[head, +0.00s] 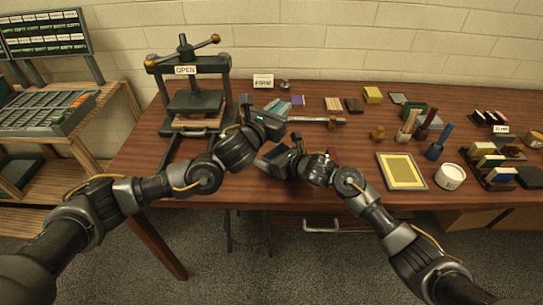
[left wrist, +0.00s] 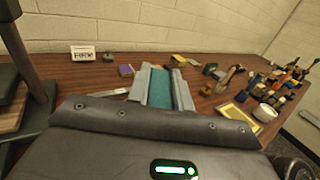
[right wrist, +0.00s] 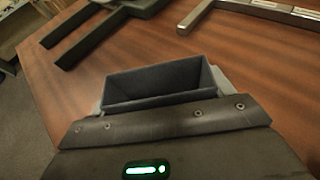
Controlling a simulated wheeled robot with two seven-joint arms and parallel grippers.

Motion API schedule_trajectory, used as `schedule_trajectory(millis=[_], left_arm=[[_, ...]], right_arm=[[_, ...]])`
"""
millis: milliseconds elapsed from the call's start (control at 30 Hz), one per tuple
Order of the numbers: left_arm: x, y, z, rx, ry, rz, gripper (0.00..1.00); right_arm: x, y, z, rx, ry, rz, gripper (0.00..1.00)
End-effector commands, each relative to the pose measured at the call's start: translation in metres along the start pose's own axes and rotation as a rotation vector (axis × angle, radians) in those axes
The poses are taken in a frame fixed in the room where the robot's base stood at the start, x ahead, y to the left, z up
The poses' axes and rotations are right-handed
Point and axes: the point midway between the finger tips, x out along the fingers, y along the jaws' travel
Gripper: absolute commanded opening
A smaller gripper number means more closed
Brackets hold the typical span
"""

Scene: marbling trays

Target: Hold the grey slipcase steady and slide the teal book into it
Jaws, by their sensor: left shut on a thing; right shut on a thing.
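The teal book (left wrist: 160,92) is between the grey fingers of my left gripper (left wrist: 162,72), which is shut on it; a sliver of the book shows in the head view (head: 279,107). The grey slipcase (right wrist: 155,80) is between the fingers of my right gripper (right wrist: 160,92), which is shut on it. Its open mouth faces up toward the right wrist camera, and it looks empty inside. In the head view my left gripper (head: 274,109) is above and close to my right gripper (head: 270,160). The book and slipcase are apart. The slipcase is mostly hidden in the head view.
A press (head: 190,95) with an OPEN sign stands at the left. A metal bar (head: 318,120) and a purple block (head: 298,100) lie behind the grippers. A yellow panel (head: 402,171), white tub (head: 450,176) and several small items fill the right side. Bare table lies between.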

Motion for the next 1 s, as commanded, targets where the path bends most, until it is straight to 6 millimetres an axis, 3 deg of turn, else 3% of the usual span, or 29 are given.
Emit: schedule_trajectory(millis=[533, 800, 1000], left_arm=[[-0.001, 0.0, 0.018, 0.001, 0.0, 0.0, 0.0], [-0.001, 0.0, -0.025, -0.001, 0.004, 0.003, 0.0], [-0.001, 0.0, -0.044, 0.001, 0.0, 0.001, 0.0]], right_arm=[[0.0, 0.0, 0.0, 0.0, 0.001, 0.0, 0.52], [0.0, 0.0, 0.0, 0.0, 0.001, 0.0, 0.52], [0.0, 0.0, 0.0, 0.0, 0.001, 0.0, 0.52]])
